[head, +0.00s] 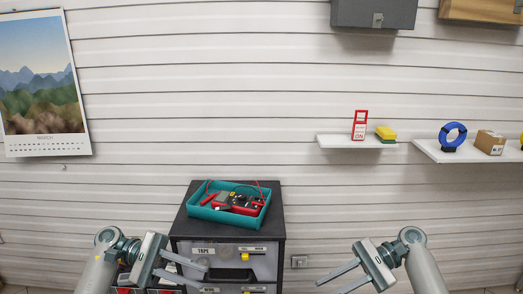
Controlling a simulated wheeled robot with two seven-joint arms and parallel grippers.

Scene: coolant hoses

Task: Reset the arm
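My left gripper (205,277) is at the bottom left, in front of the drawer cabinet (277,213). Its two fingers are apart with nothing between them, pointing right. My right gripper (326,288) is at the bottom right, in front of the wall. Its fingers are also apart and empty, pointing left and slightly down. Both grippers are clear of each other. I see no coolant hose in this view.
A teal tray (220,213) with a meter and red leads sits on the cabinet. Right wall shelves (432,151) hold a red-and-white tag (360,125), yellow sponge (386,132), blue ring (453,137) and small box (490,142). A calendar (40,85) hangs left.

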